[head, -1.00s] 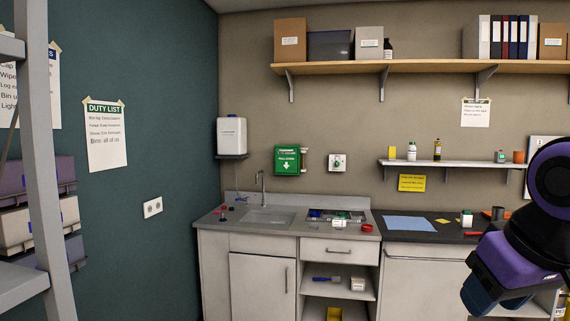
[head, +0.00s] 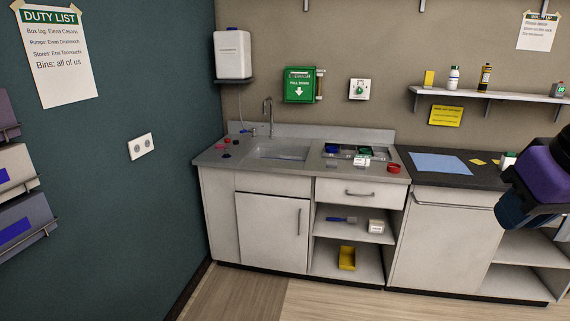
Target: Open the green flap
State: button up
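The green flap (head: 299,89) is on the front of a green box on the back wall, above the counter and right of the sink. It carries white lettering and a downward arrow and looks shut. A beige strip shows at its right side. My gripper (head: 508,215) is at the right edge of the head view, far to the right of the flap and nearer to me. It is purple and dark and partly cut off by the frame. Its fingers cannot be made out clearly.
A sink (head: 278,152) and a tray (head: 358,153) with small items are on the counter below the flap. A white dispenser (head: 232,54) hangs to the left, a white wall plate (head: 359,90) to the right. A shelf (head: 480,95) holds bottles. The floor (head: 240,295) in front is clear.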

aim_at(299, 83)
jog(key=i+u, duration=0.15)
jog(key=i, duration=0.8)
jog(key=i+l+u, duration=0.1)
jog(key=i, duration=0.85)
jog(key=i+j+z, duration=0.1)
jog(key=i, duration=0.4)
jog(key=i+j+z, duration=0.1)
jog(key=i, duration=0.4)
jog(key=i+j+z, duration=0.1)
jog(key=i, duration=0.35)
jog(key=j, duration=0.1)
